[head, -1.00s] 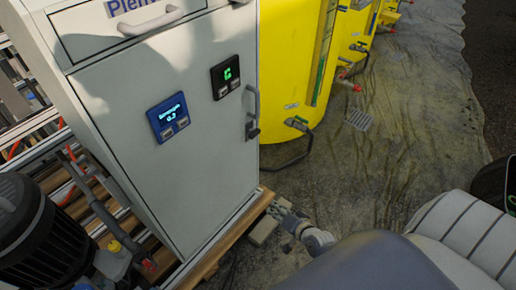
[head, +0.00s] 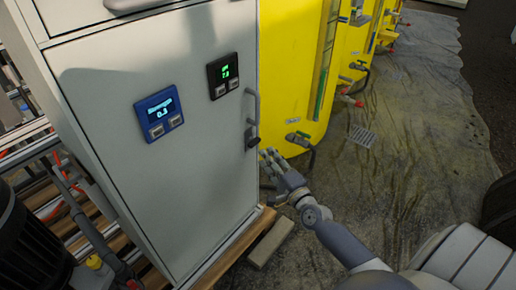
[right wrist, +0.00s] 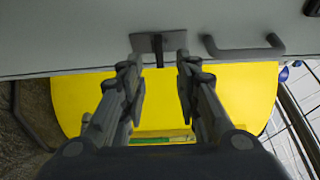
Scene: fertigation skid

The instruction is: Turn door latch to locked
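The grey cabinet door (head: 200,185) is closed in the head view. Its door latch (head: 251,141) is a small dark piece on a plate at the door's right edge, just below the door handle (head: 254,105). My right gripper (head: 268,157) is just below and right of the latch. In the right wrist view the latch (right wrist: 158,45) shows a grey plate with a dark stem. My right gripper (right wrist: 159,72) is open there, its fingers on either side of the stem, with visible gaps. I cannot tell whether they touch the plate. My left gripper is not in view.
The door handle (right wrist: 245,50) is right of the latch in the right wrist view. A yellow tank (head: 290,65) with a valve (head: 298,138) stands beside the cabinet. A wooden base edge (head: 235,245) and a block (head: 270,243) lie low. Blue (head: 160,113) and black (head: 224,75) panels are on the door.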

